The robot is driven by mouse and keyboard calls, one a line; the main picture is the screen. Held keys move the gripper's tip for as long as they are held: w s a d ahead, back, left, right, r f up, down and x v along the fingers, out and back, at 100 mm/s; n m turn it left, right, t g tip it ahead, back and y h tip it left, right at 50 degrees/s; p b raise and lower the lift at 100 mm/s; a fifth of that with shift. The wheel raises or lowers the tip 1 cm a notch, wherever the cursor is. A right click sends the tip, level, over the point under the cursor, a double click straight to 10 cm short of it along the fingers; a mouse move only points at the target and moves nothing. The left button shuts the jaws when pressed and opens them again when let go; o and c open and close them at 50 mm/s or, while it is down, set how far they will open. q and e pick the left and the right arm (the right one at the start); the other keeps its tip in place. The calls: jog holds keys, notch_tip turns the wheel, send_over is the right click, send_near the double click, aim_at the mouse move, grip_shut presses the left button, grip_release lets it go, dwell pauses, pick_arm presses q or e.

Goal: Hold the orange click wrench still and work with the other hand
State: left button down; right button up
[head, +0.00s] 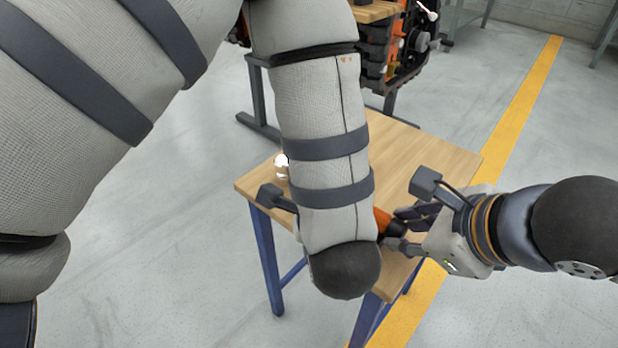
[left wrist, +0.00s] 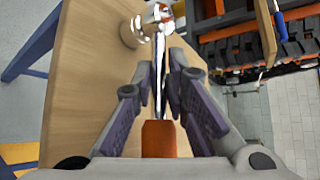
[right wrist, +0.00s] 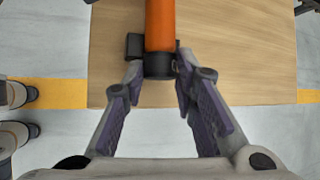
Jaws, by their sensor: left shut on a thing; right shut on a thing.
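The orange click wrench (head: 381,217) shows only in part in the head view, where my left arm covers much of it. In the left wrist view, its orange grip (left wrist: 160,140) lies near the palm and its bright metal shaft runs between the fingers of my left gripper (left wrist: 160,75), which is shut on it. In the right wrist view, the orange handle (right wrist: 160,25) ends in a black cap between the fingertips of my right gripper (right wrist: 158,70), shut on that end. The right gripper also shows in the head view (head: 398,228).
A wooden table (head: 420,150) with blue legs stands under both grippers. A dark tracked carrier (head: 395,45) is behind.

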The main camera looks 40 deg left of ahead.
jog(key=shift+w+f+g, duration=0.1)
jog(key=shift+g, duration=0.7)
jog(key=shift+m, duration=0.3)
jog(key=o, duration=0.7)
jog(key=shift+g, duration=0.3)
jog(key=shift+o, duration=0.2)
jog(key=shift+w, duration=0.1)
jog(key=v, duration=0.5)
